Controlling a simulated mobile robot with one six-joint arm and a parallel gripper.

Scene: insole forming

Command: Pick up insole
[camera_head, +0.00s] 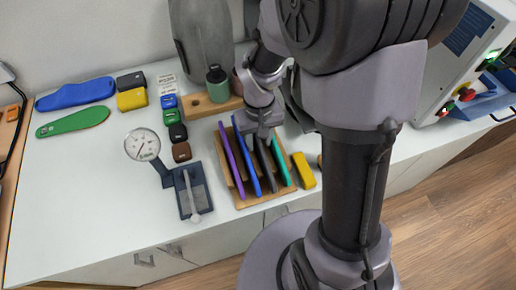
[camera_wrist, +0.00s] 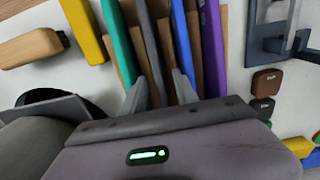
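A wooden rack (camera_head: 240,203) on the white table holds upright insoles: a purple one (camera_head: 231,158), a blue one (camera_head: 247,160), a dark grey one (camera_head: 267,172) and a teal one (camera_head: 281,162). My gripper (camera_head: 262,135) is over the rack's far part, pointing down. In the wrist view, its two fingers (camera_wrist: 160,85) are apart, with the dark grey insole (camera_wrist: 152,50) between them. The right finger is close to the blue insole (camera_wrist: 181,45); whether they touch I cannot tell. The fingers' lower contact is partly hidden.
A flat blue insole (camera_head: 75,93) and a flat green insole (camera_head: 73,121) lie at the left. A dial gauge (camera_head: 142,145) stands left of the rack. A yellow block (camera_head: 303,170) is right beside it.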

